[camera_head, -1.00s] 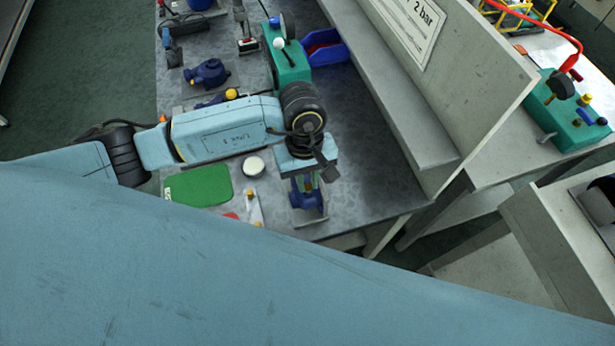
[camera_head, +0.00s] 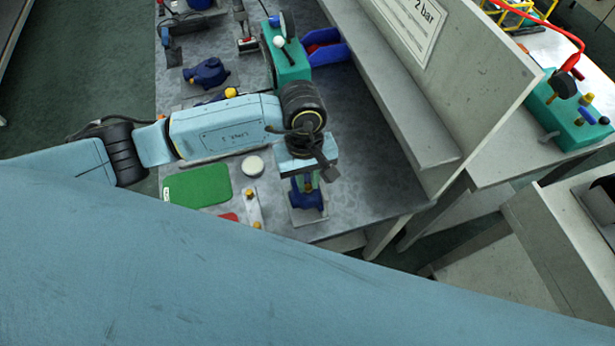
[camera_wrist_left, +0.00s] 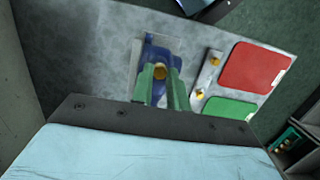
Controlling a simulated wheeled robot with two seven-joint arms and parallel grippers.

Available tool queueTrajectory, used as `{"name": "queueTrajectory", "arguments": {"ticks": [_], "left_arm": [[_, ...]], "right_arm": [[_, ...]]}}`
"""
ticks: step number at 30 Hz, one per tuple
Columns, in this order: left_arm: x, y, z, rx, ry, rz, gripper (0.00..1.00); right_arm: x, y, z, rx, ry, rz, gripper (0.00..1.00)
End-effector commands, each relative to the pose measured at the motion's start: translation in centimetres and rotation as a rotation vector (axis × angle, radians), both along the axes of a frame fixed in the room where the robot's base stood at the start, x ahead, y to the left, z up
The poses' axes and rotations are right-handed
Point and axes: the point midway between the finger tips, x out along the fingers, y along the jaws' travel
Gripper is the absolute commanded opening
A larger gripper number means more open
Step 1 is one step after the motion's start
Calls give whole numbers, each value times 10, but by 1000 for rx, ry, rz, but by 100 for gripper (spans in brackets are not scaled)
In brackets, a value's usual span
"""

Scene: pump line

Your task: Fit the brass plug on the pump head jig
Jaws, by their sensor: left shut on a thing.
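The pump head jig is a dark blue body (camera_head: 306,200) on a grey plate near the table's front edge. It also shows in the left wrist view (camera_wrist_left: 155,54), on its pale plate. My left gripper (camera_head: 307,183) is above it, pointing down. In the left wrist view the green fingers (camera_wrist_left: 160,82) are shut on the brass plug (camera_wrist_left: 159,71). The plug lines up over the blue body there; I cannot tell whether it touches or is seated. The arm and fingers hide part of the jig in the head view. My right gripper is not in view.
A light strip (camera_wrist_left: 207,75) with brass pieces lies beside the jig, near a green mat (camera_head: 199,186) and a red mat (camera_wrist_left: 254,67). A white round thing (camera_head: 252,166) lies nearby. A grey upright panel (camera_head: 440,90) stands to the right. Bare tabletop (camera_head: 365,165) lies between.

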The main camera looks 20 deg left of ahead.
Motion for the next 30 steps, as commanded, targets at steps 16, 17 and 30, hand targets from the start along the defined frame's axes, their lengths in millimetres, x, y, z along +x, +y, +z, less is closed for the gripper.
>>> {"name": "queueTrajectory", "arguments": {"ticks": [16, 17, 30], "left_arm": [[0, 0, -2, 0, 0, 0, 42], [0, 0, -2, 0, 0, 0, 44], [0, 0, -2, 0, 0, 0, 76]], "right_arm": [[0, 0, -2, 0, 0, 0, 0], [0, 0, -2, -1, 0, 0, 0], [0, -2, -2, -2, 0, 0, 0]]}}
